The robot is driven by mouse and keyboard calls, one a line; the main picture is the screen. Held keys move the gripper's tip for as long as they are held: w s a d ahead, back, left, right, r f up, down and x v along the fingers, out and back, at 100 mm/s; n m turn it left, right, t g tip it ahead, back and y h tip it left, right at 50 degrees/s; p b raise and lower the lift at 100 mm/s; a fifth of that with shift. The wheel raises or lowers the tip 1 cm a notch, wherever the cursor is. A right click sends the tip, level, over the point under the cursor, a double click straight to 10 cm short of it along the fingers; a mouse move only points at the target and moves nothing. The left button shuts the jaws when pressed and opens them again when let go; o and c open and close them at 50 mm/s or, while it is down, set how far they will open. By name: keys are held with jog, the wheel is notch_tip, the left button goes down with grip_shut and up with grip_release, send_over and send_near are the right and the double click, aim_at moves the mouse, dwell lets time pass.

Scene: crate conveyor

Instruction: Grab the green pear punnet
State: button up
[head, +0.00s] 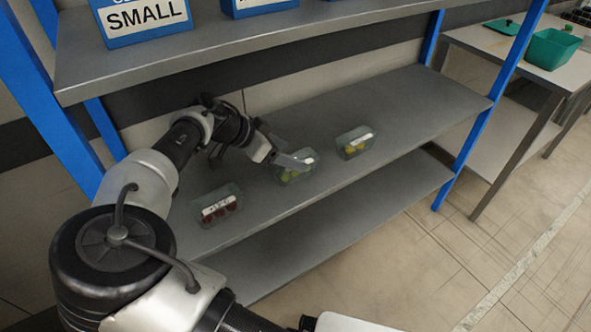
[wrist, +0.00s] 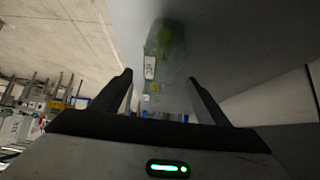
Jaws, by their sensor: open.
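Three clear punnets stand in a row on the grey middle shelf in the head view. The middle punnet (head: 297,174) holds green fruit, the right punnet (head: 355,143) holds yellow-green fruit, and both have white labels. Which of these two holds pears is too small to tell for certain. My gripper (head: 291,160) is at the middle punnet and partly covers it. In the wrist view my gripper (wrist: 159,80) is open, and a clear punnet (wrist: 166,48) with greenish fruit and a white label shows ahead between the fingertips. Whether the fingers touch it cannot be told.
A punnet with dark red fruit (head: 219,206) stands at the left of the shelf (head: 420,95). An upper shelf (head: 240,50) with blue signs hangs above my arm. Blue posts (head: 470,150) bound the rack. A table with a green bin (head: 553,48) stands right.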

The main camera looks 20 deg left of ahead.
aim_at(304, 160)
jog(key=b+x, duration=0.1)
jog(key=x, duration=0.6)
jog(key=shift+w+d+f, duration=0.15)
jog(key=shift+w+f, duration=0.05)
jog(key=shift+c, duration=0.2)
jog(key=c, duration=1.1)
